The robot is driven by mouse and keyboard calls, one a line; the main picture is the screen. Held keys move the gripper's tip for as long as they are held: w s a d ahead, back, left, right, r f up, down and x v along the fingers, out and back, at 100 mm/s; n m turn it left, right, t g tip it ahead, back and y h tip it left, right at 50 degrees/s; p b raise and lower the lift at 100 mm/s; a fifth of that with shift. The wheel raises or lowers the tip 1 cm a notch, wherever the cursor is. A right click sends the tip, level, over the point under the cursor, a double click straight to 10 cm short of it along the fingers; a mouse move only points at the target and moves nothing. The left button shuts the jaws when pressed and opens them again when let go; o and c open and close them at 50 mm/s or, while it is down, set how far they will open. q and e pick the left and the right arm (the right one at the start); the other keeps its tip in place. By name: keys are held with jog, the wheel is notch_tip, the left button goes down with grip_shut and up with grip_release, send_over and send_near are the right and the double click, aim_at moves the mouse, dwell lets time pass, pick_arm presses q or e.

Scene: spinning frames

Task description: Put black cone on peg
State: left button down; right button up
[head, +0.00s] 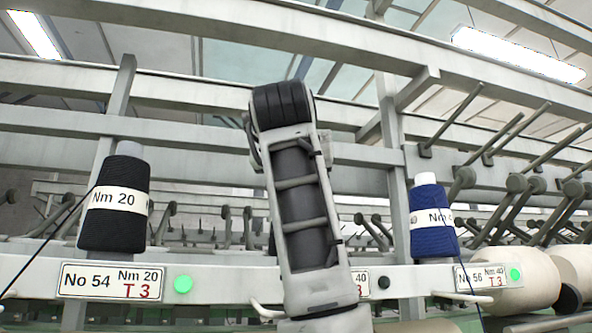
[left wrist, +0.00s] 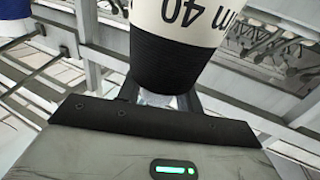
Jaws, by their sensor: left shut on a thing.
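A black cone (left wrist: 172,62) with a white label reading "40" fills the top middle of the left wrist view. My left gripper (left wrist: 160,99) is shut on its narrow end. In the head view my arm (head: 303,200) rises through the middle and hides the gripper and most or all of the held cone. It also covers the middle station, whose sign (head: 361,284) shows only its right edge, with "40" and "3". The peg at that station cannot be made out. My right gripper is not in view.
A black Nm 20 cone (head: 119,200) stands at left above sign No 54 (head: 110,282), with a green light (head: 183,284). A blue cone (head: 433,235) stands at right above sign No 56 (head: 487,276). Bare pegs (head: 520,134) stick out at upper right. White rails surround my arm.

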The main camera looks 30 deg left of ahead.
pick_arm(q)
jog(key=c, duration=0.9)
grip_release()
jog(key=shift+o, duration=0.2)
jog(key=b+v, duration=0.4)
jog(key=v, duration=1.2)
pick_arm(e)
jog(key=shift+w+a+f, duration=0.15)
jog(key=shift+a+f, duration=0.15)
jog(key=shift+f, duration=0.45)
